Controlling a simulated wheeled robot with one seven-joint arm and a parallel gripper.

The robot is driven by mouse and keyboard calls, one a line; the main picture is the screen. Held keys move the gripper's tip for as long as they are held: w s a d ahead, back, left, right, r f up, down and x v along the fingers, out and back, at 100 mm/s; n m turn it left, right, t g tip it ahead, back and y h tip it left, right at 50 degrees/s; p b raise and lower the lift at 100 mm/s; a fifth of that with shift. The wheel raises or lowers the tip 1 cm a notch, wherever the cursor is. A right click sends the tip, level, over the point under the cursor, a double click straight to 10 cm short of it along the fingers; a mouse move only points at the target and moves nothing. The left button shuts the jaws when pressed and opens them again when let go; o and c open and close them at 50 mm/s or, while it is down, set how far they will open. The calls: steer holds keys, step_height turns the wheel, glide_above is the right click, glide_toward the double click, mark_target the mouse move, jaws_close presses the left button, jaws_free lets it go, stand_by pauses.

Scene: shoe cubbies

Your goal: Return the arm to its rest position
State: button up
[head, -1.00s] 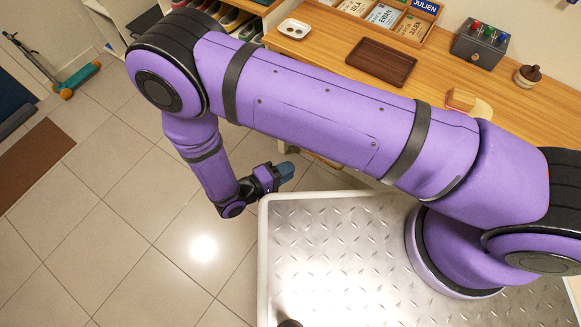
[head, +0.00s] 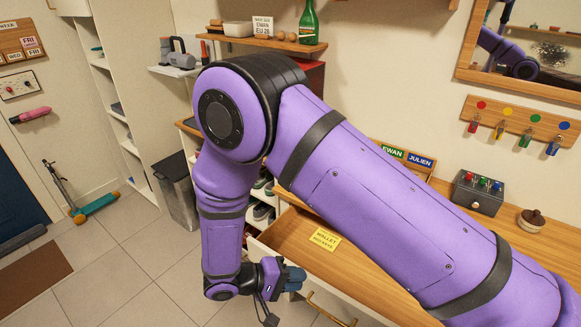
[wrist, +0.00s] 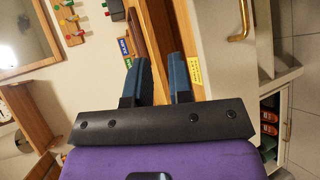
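My arm reaches across the head view, with its elbow high in the middle and its forearm hanging down. My gripper (head: 295,279) is at the low end, in front of the open wooden drawer (head: 284,236). In the wrist view my gripper (wrist: 160,62) shows two blue-grey fingers standing apart with nothing between them. The fingers point towards the drawer and counter area. I cannot tell whether they touch the drawer.
A yellow wallet label (head: 325,239) lies in the drawer. The counter (head: 440,230) carries a grey box (head: 477,193) with coloured knobs. A shelf (head: 262,42) with a green bottle (head: 308,22) is behind the elbow.

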steer(key=w+d+r+m+g+y, duration=0.1)
steer(key=d+r+g+y, duration=0.1)
steer(key=d+r, duration=0.5)
steer(key=w+d+r+m+g+y, duration=0.1)
steer(key=w+d+r+y, duration=0.15)
steer(key=r, duration=0.95)
steer(key=d+r+m+g+y, duration=0.25)
steer(key=d+r, duration=0.35)
steer(key=r, duration=0.3)
steer(key=s+d+r+t+y, duration=0.6)
steer(key=s+d+r+t, duration=0.1)
steer(key=s+d+r, duration=0.6)
step_height(320, 180, up, 2)
steer(key=shift+s+d, duration=0.4)
steer(key=shift+s, duration=0.8)
